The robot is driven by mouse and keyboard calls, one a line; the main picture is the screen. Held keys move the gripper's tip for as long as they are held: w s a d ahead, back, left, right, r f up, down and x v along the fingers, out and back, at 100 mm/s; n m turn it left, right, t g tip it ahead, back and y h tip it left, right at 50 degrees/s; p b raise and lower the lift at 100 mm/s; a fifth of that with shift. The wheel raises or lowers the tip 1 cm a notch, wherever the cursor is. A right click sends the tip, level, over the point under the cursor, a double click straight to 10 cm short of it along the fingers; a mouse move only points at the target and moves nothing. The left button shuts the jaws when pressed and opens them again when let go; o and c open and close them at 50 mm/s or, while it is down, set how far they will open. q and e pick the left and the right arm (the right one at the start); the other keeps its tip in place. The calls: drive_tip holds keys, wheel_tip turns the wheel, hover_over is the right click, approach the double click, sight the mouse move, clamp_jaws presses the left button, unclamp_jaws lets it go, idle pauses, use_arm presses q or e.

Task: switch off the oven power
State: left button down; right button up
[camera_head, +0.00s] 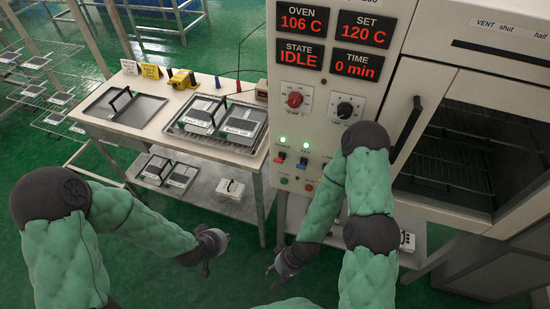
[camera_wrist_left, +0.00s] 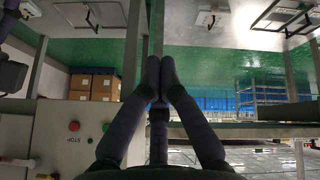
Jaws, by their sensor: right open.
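The oven control panel (camera_head: 322,130) faces me. Its displays read oven 106 C, set 120 C, state IDLE and time 0 min. Two lit green lamps sit above a red switch (camera_head: 280,158) and a dark blue switch (camera_head: 301,163); their small labels are too blurred to read. My right gripper (camera_head: 281,271) is open and empty, low in front of the panel and apart from the switches. My left gripper (camera_head: 207,262) is low to the left, away from the panel. In the left wrist view its fingers (camera_wrist_left: 160,72) meet at the tips with nothing between them.
The oven door (camera_head: 408,125) with a dark handle is right of the panel. A bench (camera_head: 100,128) with trays and keypad films stands left. A green button (camera_head: 284,180) and red button (camera_head: 309,188) sit below the switches. Green floor is open between bench and arms.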

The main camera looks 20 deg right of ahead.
use_arm(q)
drive_tip(key=w+d+r+m+t+h, duration=0.1)
drive_tip(key=w+d+r+t, duration=0.2)
drive_tip(key=r, duration=0.4)
drive_tip(key=w+d+r+m+t, duration=0.1)
drive_tip(key=w+d+r+m, duration=0.1)
drive_tip(key=d+r, duration=0.3)
drive_tip(key=m+t+h, duration=0.3)
drive_tip(key=t+h, duration=0.1)
approach(281, 138)
drive_tip(key=v, duration=0.4)
drive_tip(key=shift+w+d+r+b, duration=0.1)
drive_tip(key=shift+w+r+b, duration=0.1)
drive_tip(key=shift+b, duration=0.25)
drive_tip(key=b+x, duration=0.2)
drive_tip(key=x, duration=0.8)
drive_tip(key=shift+w+d+f+b, duration=0.1)
drive_tip(key=shift+f+b, duration=0.05)
drive_tip(key=shift+b, duration=0.25)
drive_tip(key=shift+s+a+f+b, duration=0.2)
drive_tip(key=shift+s+f+b, duration=0.1)
drive_tip(key=shift+f, duration=0.25)
drive_tip(key=shift+s+a+f+b, duration=0.2)
drive_tip(key=shift+s+f, duration=0.05)
drive_tip(key=shift+f, duration=0.25)
drive_tip(key=shift+s+a+f, duration=0.25)
drive_tip(key=shift+s+f, duration=0.15)
drive_tip(key=shift+f, duration=0.15)
drive_tip(key=shift+d, duration=0.15)
